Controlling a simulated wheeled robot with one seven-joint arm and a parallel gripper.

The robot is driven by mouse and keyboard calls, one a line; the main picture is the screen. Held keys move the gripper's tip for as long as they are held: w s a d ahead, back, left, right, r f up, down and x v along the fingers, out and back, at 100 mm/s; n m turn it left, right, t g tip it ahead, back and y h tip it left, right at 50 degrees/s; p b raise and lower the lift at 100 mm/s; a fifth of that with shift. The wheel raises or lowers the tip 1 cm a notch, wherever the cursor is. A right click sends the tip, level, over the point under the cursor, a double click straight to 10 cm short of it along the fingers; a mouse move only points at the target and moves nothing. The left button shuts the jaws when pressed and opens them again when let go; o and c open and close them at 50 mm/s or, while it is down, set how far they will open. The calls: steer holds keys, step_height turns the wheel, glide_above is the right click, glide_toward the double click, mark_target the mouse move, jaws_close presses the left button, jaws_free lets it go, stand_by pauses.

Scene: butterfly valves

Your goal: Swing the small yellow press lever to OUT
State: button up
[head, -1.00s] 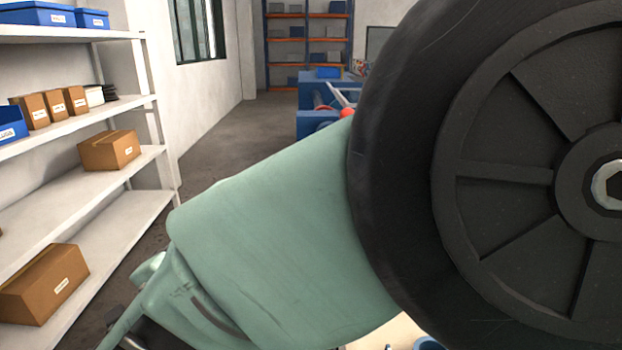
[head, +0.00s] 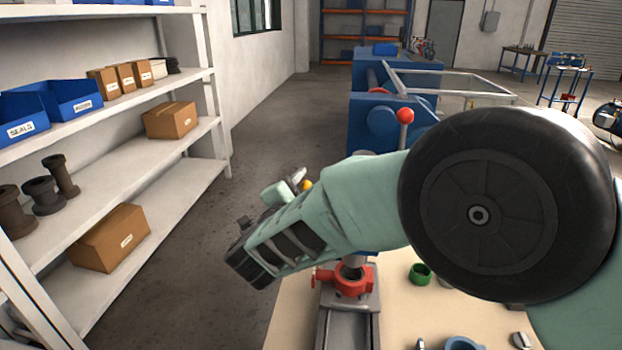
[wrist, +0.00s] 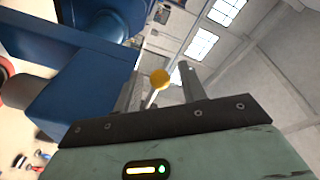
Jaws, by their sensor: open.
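The small yellow lever shows as a round yellow knob (wrist: 159,79) on a thin pale rod in the wrist view. My gripper (wrist: 160,72) is open, with one finger on each side of the knob. I cannot tell whether either finger touches it. In the head view my gripper (head: 297,181) points up and away, with the yellow knob (head: 307,185) beside its fingers. The lever's base and any OUT marking are hidden or too small to read.
A blue machine (head: 368,128) with a red-knobbed lever (head: 405,115) stands beyond my arm. A red valve body (head: 347,283) sits in a grey fixture on the bench (head: 290,318). A green ring (head: 420,273) lies right of it. Shelving (head: 190,150) lines the left.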

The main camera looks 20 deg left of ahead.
steer(key=shift+w, duration=0.45)
steer(key=shift+c, duration=0.3)
jaws_close()
steer(key=s+d+n+g+y+b, duration=0.5)
steer(key=n+g+y+b, duration=0.4)
steer(key=n+y+b, duration=0.3)
steer(key=shift+g+y+b, duration=0.3)
steer(key=shift+y+b, duration=1.3)
steer(key=shift+b, duration=1.55)
steer(key=shift+s, duration=0.1)
